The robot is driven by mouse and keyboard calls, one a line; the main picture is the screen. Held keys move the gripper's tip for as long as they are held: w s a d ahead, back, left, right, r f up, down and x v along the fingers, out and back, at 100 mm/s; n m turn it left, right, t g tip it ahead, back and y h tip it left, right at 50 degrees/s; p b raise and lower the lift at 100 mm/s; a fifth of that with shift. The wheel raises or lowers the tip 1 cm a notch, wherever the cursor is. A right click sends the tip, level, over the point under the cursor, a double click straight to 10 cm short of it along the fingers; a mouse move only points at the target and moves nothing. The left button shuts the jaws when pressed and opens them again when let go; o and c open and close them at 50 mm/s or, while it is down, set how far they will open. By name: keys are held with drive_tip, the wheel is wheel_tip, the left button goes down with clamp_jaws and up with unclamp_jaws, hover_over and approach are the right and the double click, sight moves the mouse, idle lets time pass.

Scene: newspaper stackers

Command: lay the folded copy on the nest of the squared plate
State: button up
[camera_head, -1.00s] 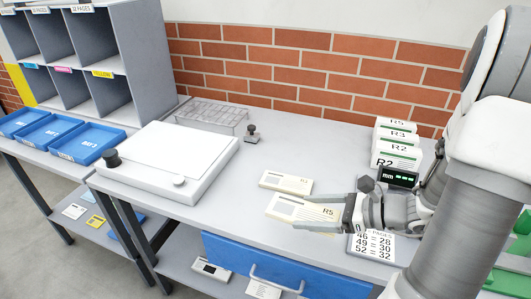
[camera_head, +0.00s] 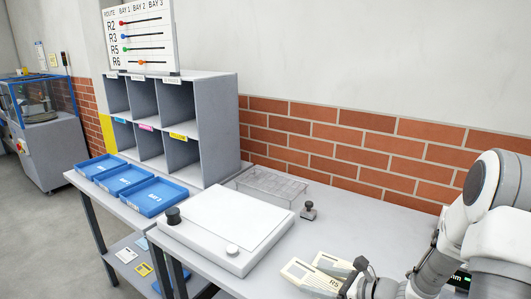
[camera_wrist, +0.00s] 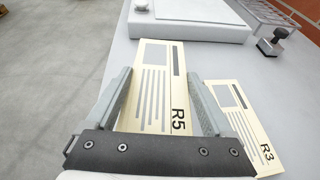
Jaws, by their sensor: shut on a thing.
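The folded copy, cream and marked R5, shows in the wrist view (camera_wrist: 155,75) and at the bottom of the head view (camera_head: 302,277). My gripper (camera_wrist: 160,95) is shut on its sides, with one finger along each long edge. Whether the copy is clear of the bench top I cannot tell. A flat white plate on a thick base (camera_head: 228,226), with a black knob and a pale round knob, lies ahead of the gripper. A grey tray divided into squares (camera_head: 270,185) stands behind it. Which of them is the squared plate I cannot tell; no nest is clearly visible.
A second copy, marked R3 (camera_wrist: 238,115), lies close beside the held one. A small dark stamp-like object (camera_head: 308,211) stands right of the white plate. Blue trays (camera_head: 152,197) and a grey pigeonhole rack (camera_head: 206,88) are at left. The bench between gripper and plate is clear.

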drive_tip(key=shift+w+a+r+m+t+h, duration=0.15)
drive_tip(key=shift+a+m+t+h, duration=0.1)
drive_tip(key=shift+m+t+h, duration=0.65)
drive_tip(key=shift+d+m+t+h, duration=0.15)
drive_tip(key=shift+m+t+h, duration=0.25)
drive_tip(key=shift+m, duration=0.3)
drive_tip(key=shift+s+d+f+m+h, duration=0.3)
drive_tip(key=shift+m+h, duration=0.2)
drive_tip(key=shift+h, duration=0.2)
drive_tip(key=shift+d, duration=0.1)
